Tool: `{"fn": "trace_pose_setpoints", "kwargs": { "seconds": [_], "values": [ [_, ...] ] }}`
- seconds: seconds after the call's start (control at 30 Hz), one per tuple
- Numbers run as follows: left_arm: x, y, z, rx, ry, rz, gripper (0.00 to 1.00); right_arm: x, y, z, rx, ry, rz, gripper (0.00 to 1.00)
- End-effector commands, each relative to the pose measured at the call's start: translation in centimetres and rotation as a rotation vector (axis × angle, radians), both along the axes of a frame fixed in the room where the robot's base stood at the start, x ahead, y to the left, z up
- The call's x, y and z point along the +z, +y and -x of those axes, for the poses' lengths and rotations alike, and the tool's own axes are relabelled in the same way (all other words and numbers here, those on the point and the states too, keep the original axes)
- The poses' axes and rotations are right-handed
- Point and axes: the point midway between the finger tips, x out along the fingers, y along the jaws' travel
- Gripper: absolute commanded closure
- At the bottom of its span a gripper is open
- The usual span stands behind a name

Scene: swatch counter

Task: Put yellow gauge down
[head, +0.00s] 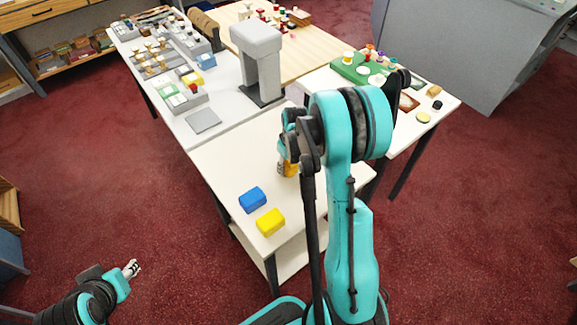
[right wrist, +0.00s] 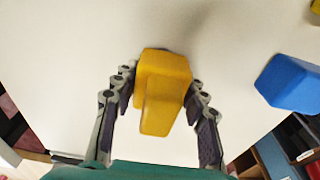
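The yellow gauge (right wrist: 163,92), an amber-yellow block with a narrower raised part, sits between the fingers of my right gripper (right wrist: 163,82) in the right wrist view. Both fingers lie along its sides and appear to grip it. In the head view an amber bit of the gauge (head: 290,169) shows beside the right gripper (head: 287,160), over the near white table (head: 225,165); my arm hides most of it. I cannot tell whether its underside touches the table. My left gripper (head: 131,268) is empty over the floor at lower left, too small to judge.
A blue block (head: 252,200) and a bright yellow block (head: 270,222) stand near the table's front edge. A grey stand (head: 261,60), a flat grey plate (head: 203,121) and trays lie farther back. A green board (head: 360,68) with small pieces is at the right. White tabletop left of the gripper is clear.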

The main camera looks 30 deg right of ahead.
Motion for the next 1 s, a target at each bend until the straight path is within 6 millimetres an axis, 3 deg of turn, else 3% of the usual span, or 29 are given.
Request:
{"fn": "trace_pose_setpoints", "kwargs": {
  "seconds": [0.03, 0.07, 0.47, 1.0],
  "values": [
    [0.0, 0.0, 0.0, 0.000, 0.000, 0.000, 0.60, 0.0, 0.0, 0.0, 0.000, 0.000, 0.000, 0.44],
    [0.0, 0.0, 0.0, 0.000, 0.000, 0.000, 0.60, 0.0, 0.0, 0.0, 0.000, 0.000, 0.000, 0.37],
    [0.6, 0.0, 0.0, 0.000, 0.000, 0.000, 0.60, 0.6, 0.0, 0.0, 0.000, 0.000, 0.000, 0.37],
    [3.9, 0.0, 0.0, 0.000, 0.000, 0.000, 0.60, 11.0, -0.1, 1.3, 0.001, 0.000, 0.000, 0.37]
  ]
}}
